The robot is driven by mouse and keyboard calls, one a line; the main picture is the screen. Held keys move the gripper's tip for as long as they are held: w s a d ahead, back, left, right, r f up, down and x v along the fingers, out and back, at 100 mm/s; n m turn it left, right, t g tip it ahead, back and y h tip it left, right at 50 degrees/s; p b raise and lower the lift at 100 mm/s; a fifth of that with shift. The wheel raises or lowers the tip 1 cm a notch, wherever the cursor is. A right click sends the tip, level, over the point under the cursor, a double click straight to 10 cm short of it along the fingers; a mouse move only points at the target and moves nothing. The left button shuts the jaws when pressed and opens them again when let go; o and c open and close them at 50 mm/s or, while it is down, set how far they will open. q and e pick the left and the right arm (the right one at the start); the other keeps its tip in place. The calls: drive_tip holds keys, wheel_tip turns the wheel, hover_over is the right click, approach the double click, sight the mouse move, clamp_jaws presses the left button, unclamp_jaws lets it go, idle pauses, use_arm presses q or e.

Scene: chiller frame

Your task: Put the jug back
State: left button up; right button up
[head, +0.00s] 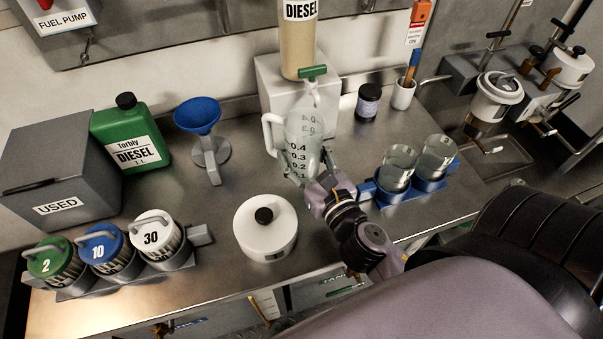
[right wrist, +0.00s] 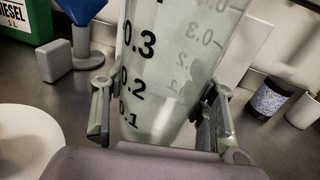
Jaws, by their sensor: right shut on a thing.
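The clear measuring jug (head: 303,138), with black graduation marks and a handle on its left, stands upright below the green tap (head: 313,72) of the diesel dispenser. In the right wrist view the jug (right wrist: 165,60) fills the space between the fingers. My right gripper (head: 311,176) is shut on the lower part of the jug, near the 0.1 to 0.2 marks; its fingers (right wrist: 158,115) press from both sides. Whether the jug's base touches the counter is hidden by the gripper. My left gripper is not in view.
A white lidded pot (head: 265,243) stands left of my right gripper. A blue holder (head: 431,184) with two glass beakers is to its right. A blue funnel (head: 198,114), green diesel can (head: 133,152), dark jar (head: 368,101) and white cup (head: 402,95) stand farther back. Bare counter lies left of the jug.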

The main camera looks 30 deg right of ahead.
drive_tip(key=shift+f+b, duration=1.15)
drive_tip(key=shift+f, duration=1.25)
drive_tip(key=shift+f, duration=0.15)
drive_tip(key=o, duration=1)
drive_tip(key=shift+c, duration=0.2)
drive_tip(key=shift+o, duration=0.8)
